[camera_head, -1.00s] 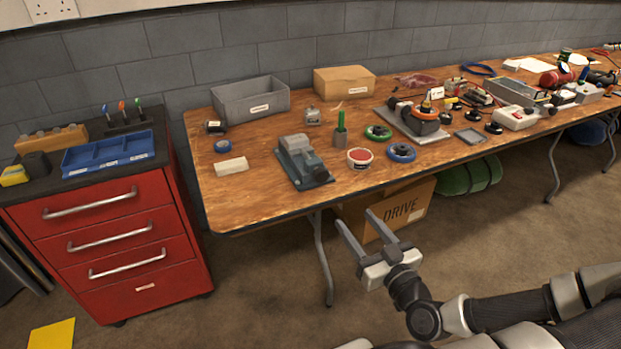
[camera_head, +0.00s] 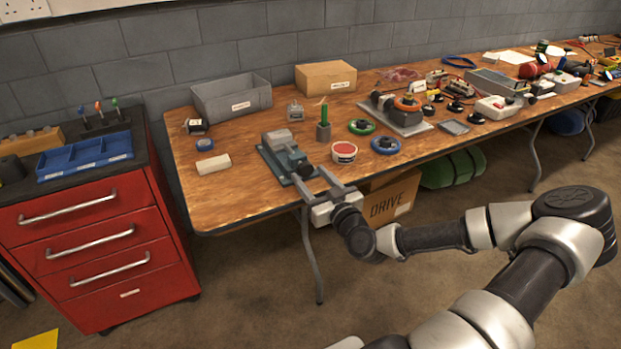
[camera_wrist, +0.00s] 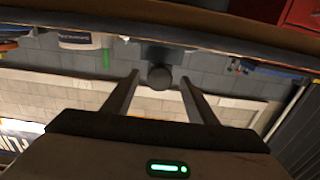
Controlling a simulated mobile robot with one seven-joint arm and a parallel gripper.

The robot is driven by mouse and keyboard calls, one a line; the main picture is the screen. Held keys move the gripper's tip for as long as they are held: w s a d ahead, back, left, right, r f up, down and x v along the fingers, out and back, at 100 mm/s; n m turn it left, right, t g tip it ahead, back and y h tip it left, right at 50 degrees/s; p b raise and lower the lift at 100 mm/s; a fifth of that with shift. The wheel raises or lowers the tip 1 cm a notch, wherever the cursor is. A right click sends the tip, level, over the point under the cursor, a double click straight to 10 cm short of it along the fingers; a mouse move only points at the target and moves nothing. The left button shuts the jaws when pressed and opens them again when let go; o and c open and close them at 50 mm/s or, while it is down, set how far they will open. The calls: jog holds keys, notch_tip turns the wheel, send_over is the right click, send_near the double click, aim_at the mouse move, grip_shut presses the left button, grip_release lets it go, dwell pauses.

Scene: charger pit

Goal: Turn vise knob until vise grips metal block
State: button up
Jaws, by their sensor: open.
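The grey-blue vise (camera_head: 285,156) stands on the wooden table near its front edge. A light grey block (camera_head: 276,138), apparently the metal block, sits at the vise's far end; the head view does not show whether the jaws touch it. My gripper (camera_head: 310,175) is open at the front edge of the table, its fingers reaching toward the vise's near end. In the wrist view, the dark round vise knob (camera_wrist: 160,77) sits between the tips of my gripper (camera_wrist: 160,85), with gaps on both sides. The fingers partly cover the vise's near end in the head view.
A pale block (camera_head: 213,164) lies to the left. The table's front edge (camera_head: 250,219) runs close below my gripper.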

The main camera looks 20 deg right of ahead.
jog(key=shift+w, duration=0.5)
jog(key=shift+c, duration=0.2)
jog(key=c, duration=1)
jog(key=shift+m, duration=0.3)
